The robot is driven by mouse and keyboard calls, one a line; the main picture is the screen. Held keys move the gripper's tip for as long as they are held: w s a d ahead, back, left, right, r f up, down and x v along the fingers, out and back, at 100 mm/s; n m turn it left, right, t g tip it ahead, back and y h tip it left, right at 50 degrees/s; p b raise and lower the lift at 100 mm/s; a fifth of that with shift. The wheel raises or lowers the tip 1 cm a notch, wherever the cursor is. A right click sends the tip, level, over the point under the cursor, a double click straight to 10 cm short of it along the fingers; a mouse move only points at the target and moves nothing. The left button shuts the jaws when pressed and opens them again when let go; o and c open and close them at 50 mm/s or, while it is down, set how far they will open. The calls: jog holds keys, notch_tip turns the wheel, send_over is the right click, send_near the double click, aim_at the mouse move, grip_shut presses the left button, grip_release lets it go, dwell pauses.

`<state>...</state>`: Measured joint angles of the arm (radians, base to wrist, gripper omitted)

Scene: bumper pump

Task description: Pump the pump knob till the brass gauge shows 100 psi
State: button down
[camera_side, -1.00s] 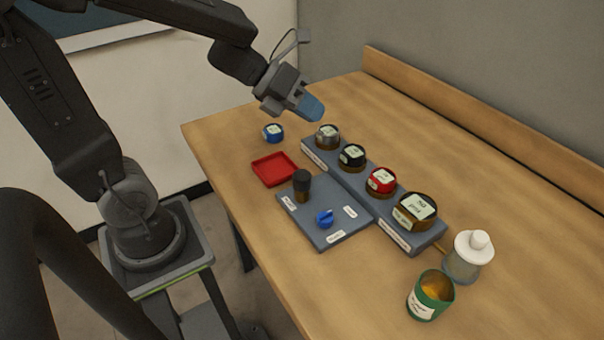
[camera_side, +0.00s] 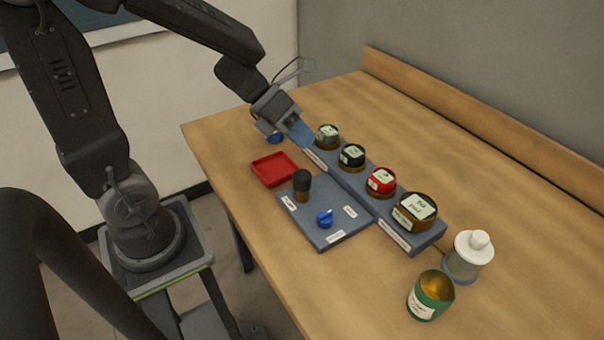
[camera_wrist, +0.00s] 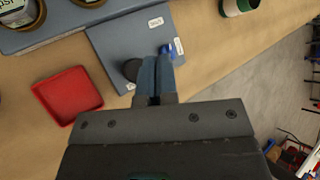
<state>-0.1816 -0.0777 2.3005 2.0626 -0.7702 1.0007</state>
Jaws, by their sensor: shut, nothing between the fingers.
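The pump knob (camera_side: 302,181), a black cap on a brown stem, stands upright on the grey-blue panel (camera_side: 345,228). The wrist view shows the black knob top (camera_wrist: 131,70) just left of my fingertips. The brass gauge (camera_side: 415,210) is the largest of several round gauges on the raised strip; its face is too small to read surely. My gripper (camera_side: 306,143) is shut and empty, with blue fingers. In the side view it hangs above the far end of the gauge strip, apart from the knob. Its fingers (camera_wrist: 157,72) also show in the wrist view.
A blue knob (camera_side: 325,217) sits on the panel. A red tray (camera_side: 275,168) lies beside it. Silver, black and red gauges (camera_side: 381,181) line the strip. A green can (camera_side: 432,296) and a white-topped jar (camera_side: 468,256) stand front right. The table's back right is clear.

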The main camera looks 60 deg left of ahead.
aim_at(308, 174)
jog(key=shift+f, duration=2.8)
jog(key=shift+f, duration=0.15)
jog(key=shift+f, duration=0.25)
jog(key=shift+f, duration=1.05)
dwell(0.9)
jog(key=shift+r, duration=1.45)
jog(key=shift+r, duration=2.55)
